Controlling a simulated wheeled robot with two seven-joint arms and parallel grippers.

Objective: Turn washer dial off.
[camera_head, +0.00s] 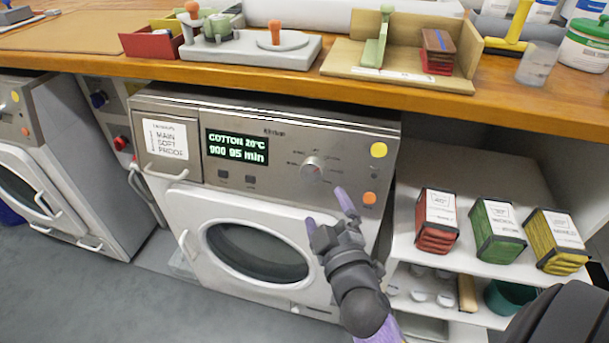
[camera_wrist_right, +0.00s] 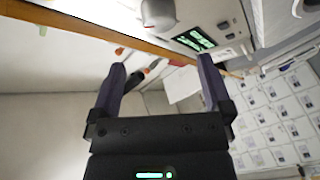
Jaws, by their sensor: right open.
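The washer (camera_head: 268,205) stands under the wooden counter, with its round door closed. Its silver dial (camera_head: 312,168) is on the control panel, right of the lit display (camera_head: 237,147), which reads COTTON 20°C and 900 95 min. The dial's pointer is too small to read. My right gripper (camera_head: 328,212) is open and empty in front of the washer, below and slightly right of the dial, apart from it. In the right wrist view, the open fingers (camera_wrist_right: 162,76) have nothing between them, and a rounded grey knob, apparently the dial (camera_wrist_right: 158,14), shows at the top edge. My left gripper is out of view.
A yellow button (camera_head: 378,150) and an orange button (camera_head: 370,198) sit right of the dial. The counter edge (camera_head: 300,88) overhangs the panel. Red, green and yellow packs (camera_head: 497,228) stand on the shelf at right. Another machine (camera_head: 70,160) stands at left.

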